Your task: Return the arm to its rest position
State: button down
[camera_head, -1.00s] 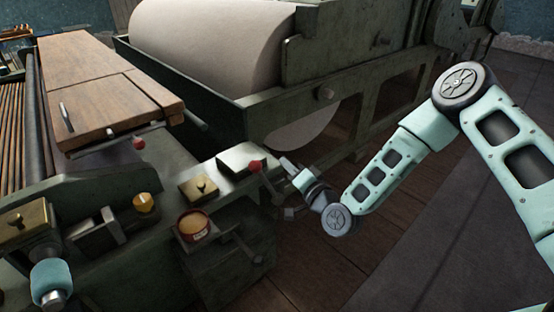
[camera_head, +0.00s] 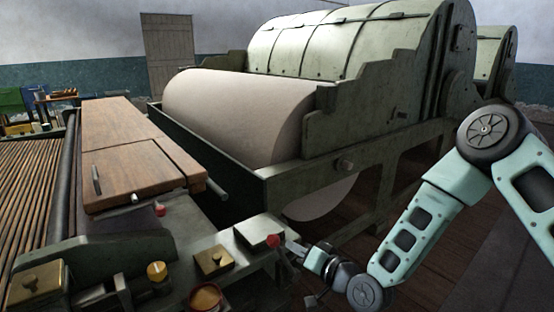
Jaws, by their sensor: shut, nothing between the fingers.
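My arm (camera_head: 410,235) reaches in from the right, its pale green links bent down at the elbow. My gripper (camera_head: 300,248) is at the lower middle, small and partly dark. Its tip is close to a red knob (camera_head: 272,241) on the machine's near corner. I cannot tell from this view whether the tip touches the knob. The fingers look shut and nothing shows between them.
A green machine (camera_head: 395,125) with a large pale roller (camera_head: 235,115) stands behind. Dark floor shows at the right.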

jog(key=s+a+r+n+g+h+p, duration=0.2)
jog(key=s+r+n+g+h, duration=0.35)
jog(key=s, duration=0.55)
jog(key=s+d+r+n+g+h+p, duration=0.1)
jog(key=s+d+r, duration=0.4)
jog(key=s, duration=0.6)
jog(key=s+d+r+n+g+h+p, duration=0.1)
jog(key=s+d+r+n+g+h, duration=0.2)
jog(key=s, duration=0.7)
notch_tip(320, 180, up, 4)
jog(key=d+g, duration=0.2)
jog(key=g, duration=0.1)
jog(key=shift+s+d+r+p, duration=0.15)
jog(key=shift+s+d+p, duration=0.05)
jog(key=shift+s+p, duration=0.15)
jog(key=shift+h, duration=0.25)
